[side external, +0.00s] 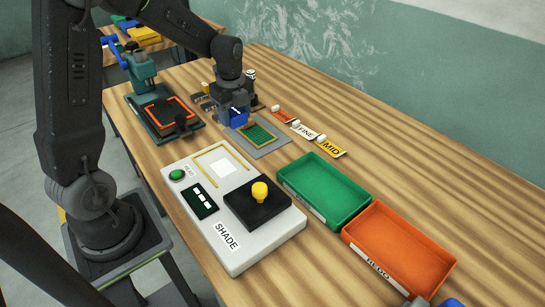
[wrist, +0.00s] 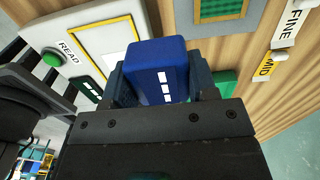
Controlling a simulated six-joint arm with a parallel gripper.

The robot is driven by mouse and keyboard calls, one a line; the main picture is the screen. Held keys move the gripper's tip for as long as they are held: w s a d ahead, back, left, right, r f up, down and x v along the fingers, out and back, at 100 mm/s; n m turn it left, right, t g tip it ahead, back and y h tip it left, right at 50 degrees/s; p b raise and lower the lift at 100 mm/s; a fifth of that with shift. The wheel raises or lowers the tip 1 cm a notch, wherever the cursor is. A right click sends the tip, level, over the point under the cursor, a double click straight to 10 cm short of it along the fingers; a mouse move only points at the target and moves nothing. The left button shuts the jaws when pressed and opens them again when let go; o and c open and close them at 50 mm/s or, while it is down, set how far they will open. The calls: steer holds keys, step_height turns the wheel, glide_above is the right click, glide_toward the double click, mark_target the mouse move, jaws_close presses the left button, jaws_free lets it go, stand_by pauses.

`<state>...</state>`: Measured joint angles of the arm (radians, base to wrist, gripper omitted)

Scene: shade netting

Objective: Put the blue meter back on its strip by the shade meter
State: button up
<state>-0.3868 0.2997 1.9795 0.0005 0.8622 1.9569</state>
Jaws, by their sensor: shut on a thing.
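The blue meter (side external: 238,116) is between the fingers of my gripper (side external: 233,112), above the wooden table at its middle. In the wrist view the blue meter (wrist: 157,60) shows white marks on its face, with a dark finger on each side; my gripper (wrist: 160,85) is shut on it. The white shade meter (side external: 226,240) lies nearer the camera, with a green button, a dark display, a yellow-edged frame and a black block with a yellow knob. Part of the shade meter (wrist: 85,45) shows at upper left in the wrist view. I cannot make out the meter's strip.
A grey plate with green netting (side external: 258,135) lies just beside my gripper. Tags, including FINE (side external: 305,131) and MID (side external: 331,148), line the far side. A green tray (side external: 322,187) and an orange tray (side external: 398,248) stand right. A teal press (side external: 142,70) stands left.

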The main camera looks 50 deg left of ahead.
glide_above(276, 164)
step_height(276, 164, down, 7)
steer(key=shift+r, duration=0.1)
steer(key=shift+f, duration=2.05)
steer(key=shift+f, duration=0.15)
steer(key=o, duration=1)
steer(key=shift+o, duration=0.2)
